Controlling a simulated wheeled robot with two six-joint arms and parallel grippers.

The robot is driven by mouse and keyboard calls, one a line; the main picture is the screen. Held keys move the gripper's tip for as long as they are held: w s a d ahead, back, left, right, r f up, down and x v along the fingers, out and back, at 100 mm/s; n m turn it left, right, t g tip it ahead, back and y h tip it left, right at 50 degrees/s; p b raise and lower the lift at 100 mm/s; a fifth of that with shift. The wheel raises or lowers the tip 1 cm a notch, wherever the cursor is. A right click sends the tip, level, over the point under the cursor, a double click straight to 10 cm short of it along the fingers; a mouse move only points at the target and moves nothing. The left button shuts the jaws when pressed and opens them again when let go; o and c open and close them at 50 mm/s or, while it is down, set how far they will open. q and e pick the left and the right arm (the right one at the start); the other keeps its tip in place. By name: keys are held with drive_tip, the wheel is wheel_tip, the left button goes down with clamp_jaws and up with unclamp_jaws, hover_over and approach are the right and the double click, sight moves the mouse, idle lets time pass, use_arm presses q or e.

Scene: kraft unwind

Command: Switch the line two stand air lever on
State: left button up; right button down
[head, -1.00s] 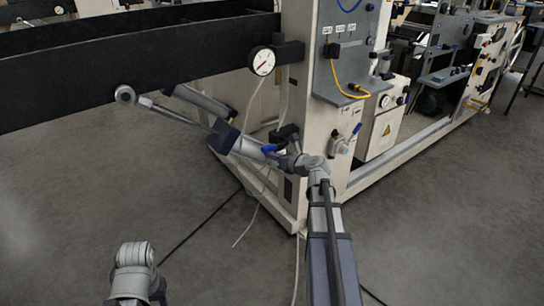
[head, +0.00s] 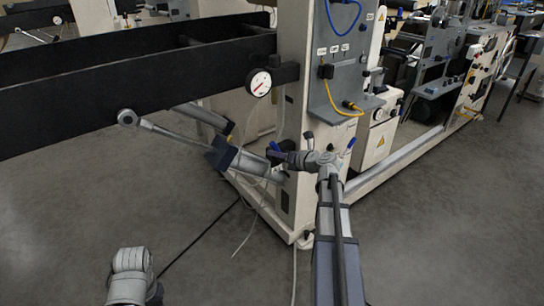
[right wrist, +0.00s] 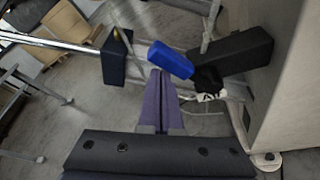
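A blue lever handle (right wrist: 170,60) on a black valve body (right wrist: 232,58) is just beyond my fingertips in the right wrist view. The same blue lever (head: 275,153) is at the left side of the cream stand (head: 300,110) in the head view. My right gripper (right wrist: 160,76) has its two purple fingers together, with its tips at the handle's lower left end; whether they touch it I cannot tell. In the head view the right gripper (head: 284,157) points left and partly hides the valve. My left gripper is not in view; only part of my left arm shows.
A pressure gauge (head: 259,82) is above the lever. Dark beams (head: 120,85) run left from the stand. A cylinder (head: 240,160) slopes beside the lever. Another blue lever (head: 351,143) is on the stand's right face. Loose hoses hang near the floor, which is open in front.

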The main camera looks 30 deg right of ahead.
drive_tip(key=shift+w+d+r+p, duration=0.1)
drive_tip(key=shift+d+r+p, duration=0.15)
drive_tip(key=shift+d+r, duration=0.25)
drive_tip(key=shift+w+d+r+p, duration=0.1)
drive_tip(key=shift+d+r+p, duration=0.15)
drive_tip(key=shift+d, duration=0.35)
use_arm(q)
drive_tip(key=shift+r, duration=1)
use_arm(e)
drive_tip(key=shift+d+r, duration=0.25)
drive_tip(key=shift+d, duration=0.65)
use_arm(q)
drive_tip(key=shift+p, duration=0.3)
use_arm(e)
drive_tip(key=shift+d+r, duration=0.1)
drive_tip(key=shift+d, duration=0.25)
drive_tip(key=a, duration=0.5)
drive_tip(key=shift+s+a, duration=0.1)
drive_tip(key=shift+s, duration=0.3)
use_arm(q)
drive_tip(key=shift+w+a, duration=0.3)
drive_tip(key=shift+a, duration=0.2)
use_arm(e)
drive_tip(key=s+d, duration=0.4)
drive_tip(key=s, duration=0.4)
drive_tip(key=shift+s, duration=0.4)
drive_tip(key=shift+f, duration=0.2)
